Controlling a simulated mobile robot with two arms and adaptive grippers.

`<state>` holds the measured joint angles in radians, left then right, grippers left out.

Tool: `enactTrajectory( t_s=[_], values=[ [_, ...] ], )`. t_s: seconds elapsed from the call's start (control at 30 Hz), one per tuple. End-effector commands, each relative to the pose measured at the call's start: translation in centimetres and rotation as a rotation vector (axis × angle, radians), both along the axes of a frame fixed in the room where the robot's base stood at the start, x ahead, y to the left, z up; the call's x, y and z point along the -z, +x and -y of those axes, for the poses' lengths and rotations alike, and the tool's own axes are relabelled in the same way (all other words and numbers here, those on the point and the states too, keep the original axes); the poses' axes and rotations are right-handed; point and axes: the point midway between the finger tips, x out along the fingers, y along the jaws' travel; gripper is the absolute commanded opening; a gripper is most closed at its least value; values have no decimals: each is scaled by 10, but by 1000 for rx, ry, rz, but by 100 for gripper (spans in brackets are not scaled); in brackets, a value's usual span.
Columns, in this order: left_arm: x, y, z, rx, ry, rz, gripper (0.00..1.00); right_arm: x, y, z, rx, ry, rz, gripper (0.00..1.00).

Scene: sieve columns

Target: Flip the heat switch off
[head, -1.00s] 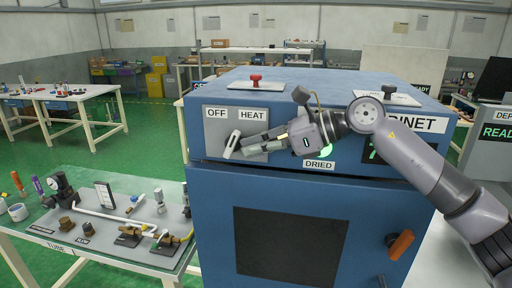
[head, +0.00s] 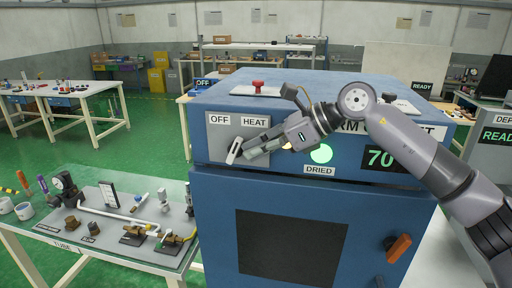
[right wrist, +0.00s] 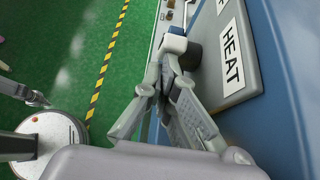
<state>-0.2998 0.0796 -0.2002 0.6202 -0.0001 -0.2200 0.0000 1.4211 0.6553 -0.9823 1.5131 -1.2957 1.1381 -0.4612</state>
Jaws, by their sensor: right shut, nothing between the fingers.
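The heat switch is a pale lever (head: 234,151) on a grey panel (head: 226,137) on the blue cabinet's front. It sits below the OFF label (head: 219,119) and HEAT label (head: 255,121) and slants down-left in the head view. In the right wrist view the lever (right wrist: 174,43) shows beyond my fingertips, with a dark base at the panel. My right gripper (head: 248,152) is shut and empty, its tips right beside the lever on its right side. Its fingers also show in the right wrist view (right wrist: 167,76). Whether they touch the lever is unclear.
The blue cabinet (head: 215,225) has a lit green lamp (head: 321,153) above the DRIED label and a green display reading 70 (head: 381,158). A red knob (head: 258,85) stands on top. A bench with tube fittings (head: 100,195) stands at the left.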

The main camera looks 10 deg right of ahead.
Motion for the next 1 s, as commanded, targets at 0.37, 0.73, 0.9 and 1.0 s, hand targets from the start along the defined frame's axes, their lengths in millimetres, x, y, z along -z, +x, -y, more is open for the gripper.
enactTrajectory(
  t_s=[0.37, 0.73, 0.9, 1.0],
  values=[
    [-21, 1, 0, 0, 0, 1, 0, -11, 1, -4, -2, -118, -36, 0],
    [-34, 1, 0, 0, 0, 1, 0, -19, 3, -10, -1, -208, -68, 0],
    [-39, 1, 0, 0, 1, 1, 0, -26, 4, -17, -3, -219, -70, 0],
    [-42, 1, 0, 0, 1, 1, 0, -29, 6, -20, -2, -299, -94, 0]
  ],
)
